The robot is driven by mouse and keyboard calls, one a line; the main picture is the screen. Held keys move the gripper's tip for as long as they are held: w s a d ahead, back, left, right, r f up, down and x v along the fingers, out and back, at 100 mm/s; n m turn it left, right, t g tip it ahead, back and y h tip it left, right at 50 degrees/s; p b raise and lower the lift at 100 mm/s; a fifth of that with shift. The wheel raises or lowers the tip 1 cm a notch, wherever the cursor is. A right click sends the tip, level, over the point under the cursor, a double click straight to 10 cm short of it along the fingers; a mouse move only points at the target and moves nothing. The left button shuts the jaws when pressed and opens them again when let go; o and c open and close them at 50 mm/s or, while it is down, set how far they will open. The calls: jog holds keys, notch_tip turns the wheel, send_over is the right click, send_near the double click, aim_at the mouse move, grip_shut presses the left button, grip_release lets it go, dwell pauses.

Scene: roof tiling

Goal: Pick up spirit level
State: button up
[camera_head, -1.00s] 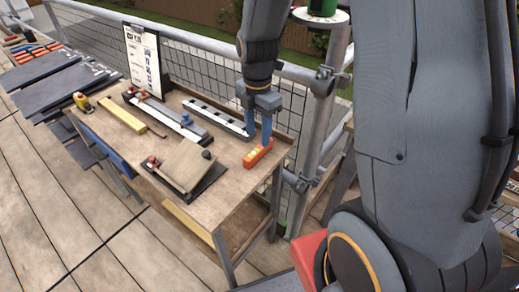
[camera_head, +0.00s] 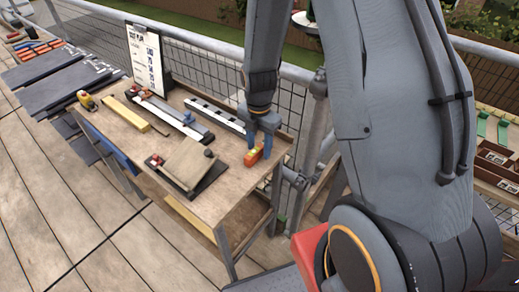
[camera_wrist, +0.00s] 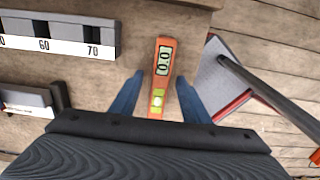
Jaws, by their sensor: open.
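The orange spirit level (camera_head: 252,157) lies on the wooden workbench (camera_head: 226,207) near its right end. In the wrist view my gripper (camera_wrist: 159,82) has one finger on each side of the level, with a visible gap to both. Part of the level is hidden behind a finger in the head view.
A white-marked rule (camera_head: 214,115) lies behind the level, and a tilted board on a dark base (camera_head: 188,163) stands to its left. A yellow bar (camera_head: 122,111) and a clipboard (camera_head: 146,58) are farther left. A railing post (camera_head: 312,130) stands close on the right.

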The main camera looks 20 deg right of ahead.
jog(key=shift+f, duration=0.25)
grip_shut()
jog(key=shift+r, duration=0.2)
